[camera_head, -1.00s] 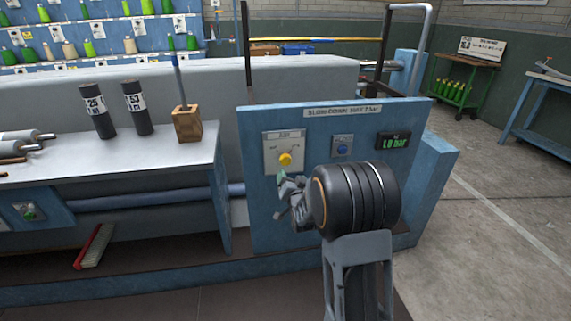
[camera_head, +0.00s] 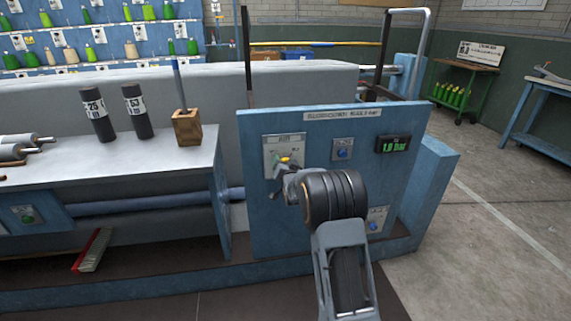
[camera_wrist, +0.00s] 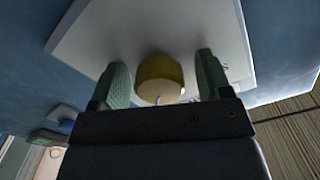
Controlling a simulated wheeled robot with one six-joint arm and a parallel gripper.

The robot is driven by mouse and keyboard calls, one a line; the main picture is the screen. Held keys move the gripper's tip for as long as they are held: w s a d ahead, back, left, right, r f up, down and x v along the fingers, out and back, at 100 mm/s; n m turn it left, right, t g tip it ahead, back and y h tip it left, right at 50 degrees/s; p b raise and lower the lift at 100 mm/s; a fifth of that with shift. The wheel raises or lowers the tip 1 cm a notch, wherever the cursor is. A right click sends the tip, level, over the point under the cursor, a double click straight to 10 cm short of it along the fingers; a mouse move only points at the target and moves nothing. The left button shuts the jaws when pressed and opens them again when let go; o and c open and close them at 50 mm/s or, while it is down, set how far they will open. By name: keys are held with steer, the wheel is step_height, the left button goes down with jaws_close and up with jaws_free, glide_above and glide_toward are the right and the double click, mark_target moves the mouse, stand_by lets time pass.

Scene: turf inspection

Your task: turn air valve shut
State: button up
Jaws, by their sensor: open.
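The air valve is a yellow knob (camera_head: 285,159) on a pale plate (camera_head: 272,148) at the left of the blue panel. In the wrist view the yellow knob (camera_wrist: 160,79) sits between the two green-padded fingers of my gripper (camera_wrist: 161,82), with a gap showing on both sides. My gripper (camera_head: 284,167) is open and close to the plate. In the head view it hides part of the knob. A small display (camera_head: 393,144) on the panel's right reads about 1.9 bar in green.
The blue panel (camera_head: 330,190) also bears a blue button (camera_head: 343,149) at its middle and another blue control (camera_head: 376,221) lower right. A bench (camera_head: 150,155) with two black cylinders (camera_head: 100,115) and a wooden block (camera_head: 187,127) stands left. Open floor lies right.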

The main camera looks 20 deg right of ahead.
steer(key=c, duration=0.9)
